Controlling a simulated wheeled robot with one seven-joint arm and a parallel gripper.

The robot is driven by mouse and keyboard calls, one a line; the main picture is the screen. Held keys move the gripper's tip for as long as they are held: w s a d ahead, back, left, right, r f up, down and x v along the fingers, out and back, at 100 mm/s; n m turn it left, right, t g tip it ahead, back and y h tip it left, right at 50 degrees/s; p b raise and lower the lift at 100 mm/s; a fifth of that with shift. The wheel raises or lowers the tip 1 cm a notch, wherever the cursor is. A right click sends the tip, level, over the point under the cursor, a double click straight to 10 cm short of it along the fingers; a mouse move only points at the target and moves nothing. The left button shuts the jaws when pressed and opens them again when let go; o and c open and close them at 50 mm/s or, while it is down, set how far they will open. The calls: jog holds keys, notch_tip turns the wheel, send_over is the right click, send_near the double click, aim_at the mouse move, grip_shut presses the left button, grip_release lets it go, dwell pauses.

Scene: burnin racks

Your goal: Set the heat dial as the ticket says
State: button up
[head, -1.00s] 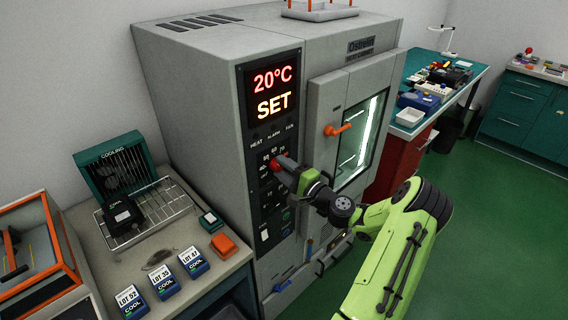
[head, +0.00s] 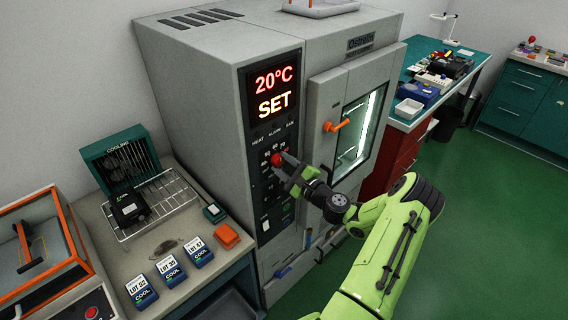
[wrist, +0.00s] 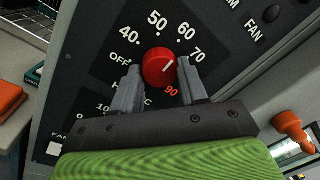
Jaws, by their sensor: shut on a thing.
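The heat dial (head: 277,159) is a round red knob on the dark panel of the grey oven cabinet (head: 200,90). In the wrist view the dial (wrist: 157,66) sits between the fingertips of my gripper (wrist: 161,78), which is shut on its sides. The display (head: 273,91) reads 20°C and SET. I see no ticket that I can read with a heat setting.
An orange handle (head: 337,126) is on the cabinet's window door, right of my gripper. The left bench holds LOT-labelled blocks (head: 170,269), a cooling rack (head: 165,205) and an orange block (head: 226,236). Green floor is open at the right.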

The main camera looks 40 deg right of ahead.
jog(key=shift+f, duration=0.1)
jog(key=o, duration=1.1)
jog(key=shift+c, duration=0.2)
jog(key=s+b, duration=0.1)
jog(key=s, duration=1.4)
jog(key=shift+s+f+b, duration=0.3)
jog(key=shift+s+f, duration=0.1)
jog(key=shift+f, duration=0.05)
